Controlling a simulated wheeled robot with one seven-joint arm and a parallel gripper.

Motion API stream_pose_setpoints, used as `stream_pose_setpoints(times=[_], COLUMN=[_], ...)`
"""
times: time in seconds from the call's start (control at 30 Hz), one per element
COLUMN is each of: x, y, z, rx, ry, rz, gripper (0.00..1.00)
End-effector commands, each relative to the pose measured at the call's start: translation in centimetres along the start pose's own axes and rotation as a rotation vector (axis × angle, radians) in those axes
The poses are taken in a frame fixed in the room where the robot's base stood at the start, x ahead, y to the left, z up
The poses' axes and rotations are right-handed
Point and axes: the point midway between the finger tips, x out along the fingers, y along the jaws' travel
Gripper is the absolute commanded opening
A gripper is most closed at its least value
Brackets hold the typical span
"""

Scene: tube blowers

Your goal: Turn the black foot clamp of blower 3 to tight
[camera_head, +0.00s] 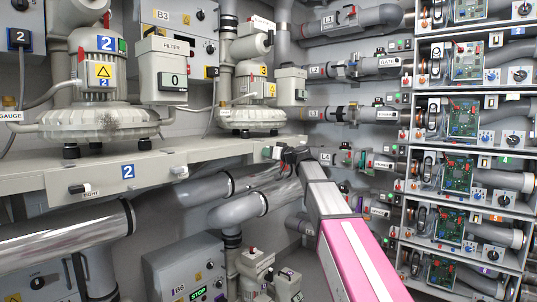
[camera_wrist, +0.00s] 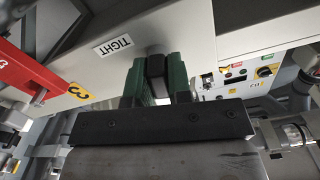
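Blower 3 (camera_head: 251,104), a pale ribbed machine with a yellow 3 label, stands on the long bench in the head view. My gripper (camera_head: 291,156) is at the bench's front face below it. In the wrist view, my gripper's green fingers (camera_wrist: 157,74) stand close on both sides of the black foot clamp (camera_wrist: 155,66), seemingly touching it. A white TIGHT label (camera_wrist: 113,46) is on the pale face just left of the clamp. Most of the clamp is hidden between the fingers, so its setting cannot be told.
Blower 2 (camera_head: 97,112) stands left on the same bench, with its own clamp (camera_head: 78,189) on the front face. Thick grey pipes (camera_head: 237,209) run below the bench. A rack of circuit boards (camera_head: 462,118) fills the right. In the wrist view, a red bar (camera_wrist: 40,75) lies at the left.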

Motion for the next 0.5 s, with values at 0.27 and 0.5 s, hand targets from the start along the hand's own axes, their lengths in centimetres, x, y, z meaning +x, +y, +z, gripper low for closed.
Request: stream_pose_setpoints(times=[0.27,0.5], x=[-0.02,-0.03], y=[0.01,0.10], z=[0.01,0.02], rx=[0.039,0.177], ry=[0.000,0.000], rz=[-0.001,-0.001], gripper=[0.00,0.00])
